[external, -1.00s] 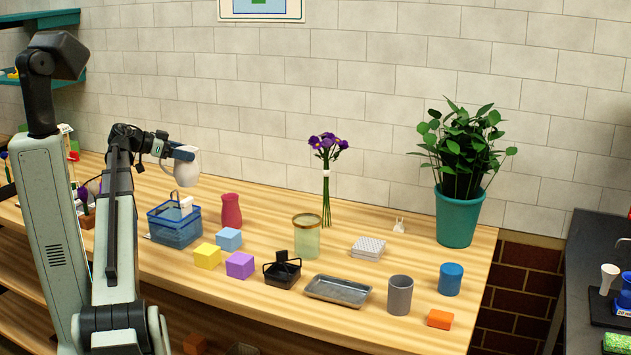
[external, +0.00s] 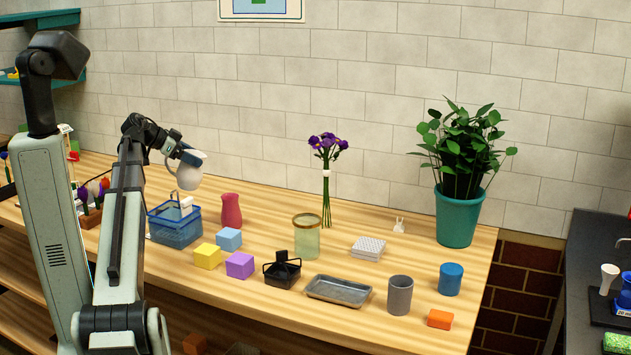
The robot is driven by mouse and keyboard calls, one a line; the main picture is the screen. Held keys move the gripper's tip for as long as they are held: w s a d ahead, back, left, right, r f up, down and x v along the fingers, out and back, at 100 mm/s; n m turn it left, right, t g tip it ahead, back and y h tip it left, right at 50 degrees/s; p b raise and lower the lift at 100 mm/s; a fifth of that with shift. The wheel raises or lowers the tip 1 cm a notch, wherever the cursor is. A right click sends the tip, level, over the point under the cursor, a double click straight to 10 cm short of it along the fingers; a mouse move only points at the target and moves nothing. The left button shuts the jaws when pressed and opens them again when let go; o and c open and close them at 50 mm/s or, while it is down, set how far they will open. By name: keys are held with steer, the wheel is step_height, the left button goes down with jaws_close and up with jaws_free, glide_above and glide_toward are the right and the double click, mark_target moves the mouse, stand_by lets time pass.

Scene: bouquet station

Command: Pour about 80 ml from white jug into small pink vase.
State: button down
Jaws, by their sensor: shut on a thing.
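The white jug (external: 188,176) is held in the air by my gripper (external: 190,157), above the blue basket and slightly tilted. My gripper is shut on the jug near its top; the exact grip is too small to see. A pink vase (external: 231,211) stands upright on the wooden table, to the right of and below the jug, just right of the basket. The jug and the vase are apart. No liquid stream shows, and the insides of both are hidden.
A blue basket (external: 174,231) with a white item stands below the jug. Blue (external: 229,239), yellow (external: 207,256) and purple (external: 240,265) blocks lie in front of the vase. A greenish glass jar (external: 306,238) and tall purple flowers (external: 327,172) stand to its right.

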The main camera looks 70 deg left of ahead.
steer(key=shift+w+d+f+g, duration=0.2)
steer(key=shift+w+d+g, duration=0.05)
steer(key=shift+w+g, duration=0.4)
steer(key=shift+w+d+f+m+g, duration=0.15)
steer(key=shift+w+f+m+g, duration=0.05)
steer(key=shift+w+f+g, duration=0.4)
steer(key=shift+w+d+f+m+g, duration=0.1)
steer(key=shift+w+f+m+g, duration=0.2)
steer(key=shift+f, duration=0.35)
steer(key=shift+w+d+f+m+g+y, duration=0.2)
steer(key=shift+w+f+g+y, duration=0.15)
steer(key=shift+w+f+g, duration=0.5)
steer(key=shift+w+d+f+m+g+y, duration=0.15)
steer(key=shift+w+f+g+y, duration=0.2)
steer(key=shift+g, duration=0.75)
steer(key=shift+w+f+g+p, duration=0.15)
steer(key=shift+g+p, duration=0.15)
steer(key=shift+w+d+f+m+g+y+p, duration=0.15)
steer(key=shift+w+f+g+y+p, duration=0.1)
steer(key=shift+f+g+p, duration=0.35)
steer(key=shift+w+d+f+m+g+y+p, duration=0.1)
steer(key=shift+w+f+g+y+p, duration=0.25)
steer(key=shift+g+p, duration=0.45)
steer(key=shift+w+d+g+p, duration=0.15)
steer(key=shift+w+g+p, duration=0.15)
steer(key=shift+w+g, duration=0.35)
stand_by(0.5)
